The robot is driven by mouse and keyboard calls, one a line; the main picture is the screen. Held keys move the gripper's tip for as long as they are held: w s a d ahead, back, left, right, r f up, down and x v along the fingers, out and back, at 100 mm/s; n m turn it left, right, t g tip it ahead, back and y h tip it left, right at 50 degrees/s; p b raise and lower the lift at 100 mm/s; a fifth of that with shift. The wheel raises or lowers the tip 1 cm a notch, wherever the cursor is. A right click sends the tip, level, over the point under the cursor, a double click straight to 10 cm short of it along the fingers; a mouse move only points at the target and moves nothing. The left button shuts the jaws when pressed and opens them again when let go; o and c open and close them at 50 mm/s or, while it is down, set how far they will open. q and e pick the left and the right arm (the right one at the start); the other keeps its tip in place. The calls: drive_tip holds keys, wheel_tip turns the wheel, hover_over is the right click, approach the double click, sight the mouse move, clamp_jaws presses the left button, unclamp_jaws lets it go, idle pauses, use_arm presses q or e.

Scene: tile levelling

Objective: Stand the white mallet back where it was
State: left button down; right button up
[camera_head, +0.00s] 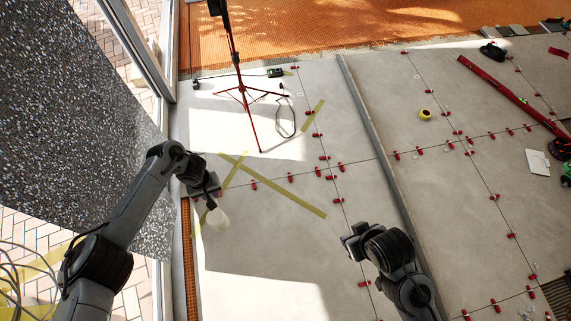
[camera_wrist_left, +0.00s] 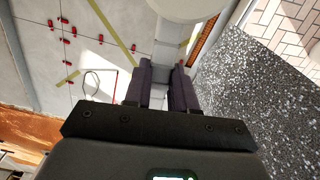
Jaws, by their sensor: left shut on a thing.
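The white mallet (camera_head: 217,219) hangs from my left gripper (camera_head: 209,194), its pale head lowest, near the yellow tape cross at the left of the tiled floor. In the left wrist view, my left gripper (camera_wrist_left: 161,85) is shut on the mallet's pale handle (camera_wrist_left: 168,50), and part of the round white head (camera_wrist_left: 185,8) shows at the top edge. Whether the head touches the floor is hard to tell. My right gripper (camera_head: 354,238) is over the tiles at lower middle, clear of the mallet; its fingers are too small to read.
A red tripod (camera_head: 240,90) with a cable stands behind. Red levelling clips (camera_head: 327,178) line the tile joints. A long metal strip (camera_head: 375,140) crosses the floor. A red level (camera_head: 507,92) lies at right. A speckled panel (camera_head: 75,130) and glass frame border the left side.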

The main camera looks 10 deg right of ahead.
use_arm(q)
drive_tip(key=s+d+f+n+b, duration=0.25)
drive_tip(key=s+f+b, duration=0.25)
drive_tip(key=f+b, duration=0.75)
drive_tip(key=s+d+f+n+b, duration=0.1)
drive_tip(key=s+d+f+b, duration=0.45)
drive_tip(key=f, duration=1.15)
drive_tip(key=s+d+f+n+b, duration=0.2)
drive_tip(key=s+f+b, duration=0.1)
drive_tip(key=f+b, duration=0.95)
drive_tip(key=s+d+f+n+b, duration=0.1)
drive_tip(key=s+d+f+b, duration=0.3)
drive_tip(key=s+f+b, duration=0.65)
drive_tip(key=s+d+f+b, duration=0.4)
drive_tip(key=s+f+b, duration=0.3)
drive_tip(key=s+f, duration=0.55)
drive_tip(key=s+d+f+n+b, duration=0.1)
drive_tip(key=s+d+f+b, duration=0.3)
drive_tip(key=s+f+b, duration=0.75)
drive_tip(key=a+f+b, duration=0.2)
drive_tip(key=a+f, duration=0.2)
drive_tip(key=a+f+b, duration=0.3)
drive_tip(key=a+f, duration=0.1)
drive_tip(key=f, duration=0.1)
drive_tip(key=s+a+f+b, duration=0.1)
drive_tip(key=a+f+b, duration=0.2)
drive_tip(key=a+f, duration=0.1)
drive_tip(key=shift+f, duration=0.65)
